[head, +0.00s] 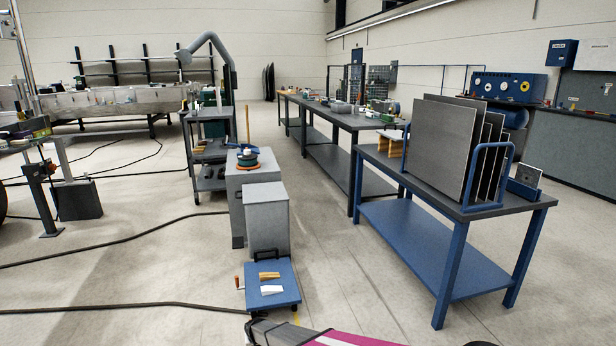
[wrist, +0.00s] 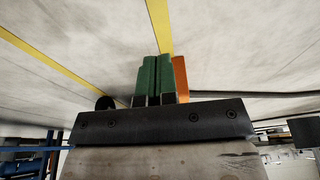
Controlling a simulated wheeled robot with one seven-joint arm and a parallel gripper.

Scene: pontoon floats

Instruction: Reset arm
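My gripper (wrist: 157,70) shows in the wrist view as two green finger pads side by side, with only a thin dark line between them. Nothing can be made out between the pads. A narrow orange piece (wrist: 180,77) stands just right of them; I cannot tell whether it belongs to the gripper. In the head view, my arm (head: 340,338), magenta and white with a dark grey end, reaches in low at the bottom edge. The fingertips cannot be made out there.
A blue wheeled platform (head: 285,292) with small pieces on it stands just beyond my arm, before a grey cabinet (head: 266,220). A blue bench (head: 428,250) carries a rack of grey panels (head: 440,140) at right. Cables (head: 120,243) cross the floor at left.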

